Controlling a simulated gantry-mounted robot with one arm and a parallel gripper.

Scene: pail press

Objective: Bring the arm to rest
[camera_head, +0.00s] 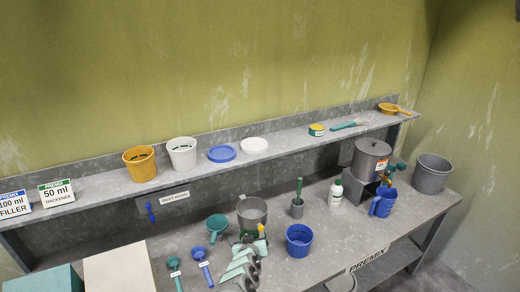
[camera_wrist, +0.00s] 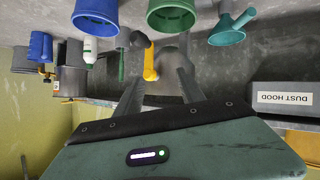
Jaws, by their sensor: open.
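My gripper (camera_wrist: 158,78) is open in the wrist view, its two grey fingers spread apart. I see nothing clasped between them; a yellow item (camera_wrist: 151,62) and a grey pot show beyond the fingertips. In the head view my arm reaches in from the bottom middle, over the front of the bench (camera_head: 325,243). Its end is close to the grey pot (camera_head: 252,211) and left of the blue bucket (camera_head: 299,240). The arm hides part of the bench and the fingertips are hard to make out there.
A teal funnel (camera_head: 217,226) and scoops (camera_head: 204,268) lie left of the arm. A white bottle (camera_head: 336,193), a lidded grey pail (camera_head: 370,158), a blue jug (camera_head: 383,202) and a grey bucket (camera_head: 432,174) stand right. A shelf (camera_head: 285,140) with pails and lids runs behind.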

